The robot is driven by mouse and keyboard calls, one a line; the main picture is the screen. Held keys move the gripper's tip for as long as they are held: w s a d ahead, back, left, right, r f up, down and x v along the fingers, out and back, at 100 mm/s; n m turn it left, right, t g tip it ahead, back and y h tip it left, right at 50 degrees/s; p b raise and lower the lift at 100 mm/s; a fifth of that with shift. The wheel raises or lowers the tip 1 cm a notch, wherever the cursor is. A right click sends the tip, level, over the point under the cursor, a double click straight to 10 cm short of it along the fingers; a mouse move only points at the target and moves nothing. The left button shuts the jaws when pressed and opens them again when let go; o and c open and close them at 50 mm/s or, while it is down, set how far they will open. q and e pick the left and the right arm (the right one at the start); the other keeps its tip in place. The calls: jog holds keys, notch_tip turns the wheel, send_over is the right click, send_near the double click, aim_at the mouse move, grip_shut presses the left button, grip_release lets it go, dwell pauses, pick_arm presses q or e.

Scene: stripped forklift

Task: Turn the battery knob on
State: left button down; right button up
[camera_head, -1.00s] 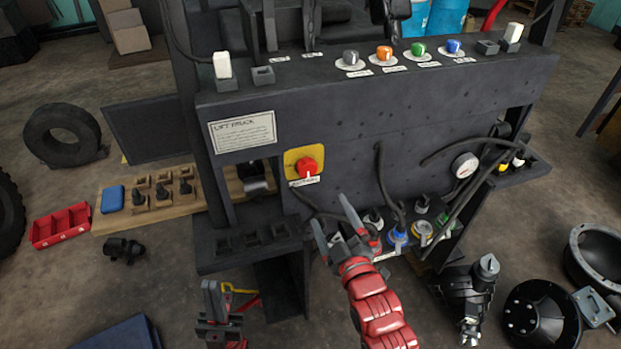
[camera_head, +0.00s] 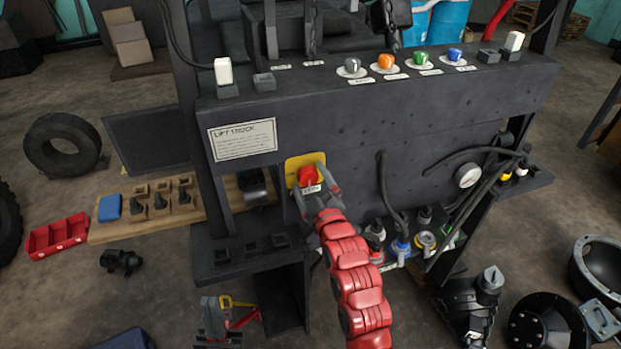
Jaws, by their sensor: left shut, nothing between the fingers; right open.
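The battery knob is a red rotary knob (camera_head: 307,175) on a yellow plate (camera_head: 292,165) on the dark front panel, with a small white label below it. My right gripper (camera_head: 310,181) is open, with its fingers on either side of the red knob. Whether the fingers touch the knob cannot be told.
Grey, orange, green and blue knobs (camera_head: 421,61) line the panel's top. A round gauge (camera_head: 468,175) and black hoses (camera_head: 384,190) are at the right. Coloured connectors (camera_head: 401,246) sit below on the right. A wooden board with levers (camera_head: 160,205) lies left.

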jog(key=c, duration=1.4)
jog(key=shift+o, duration=0.2)
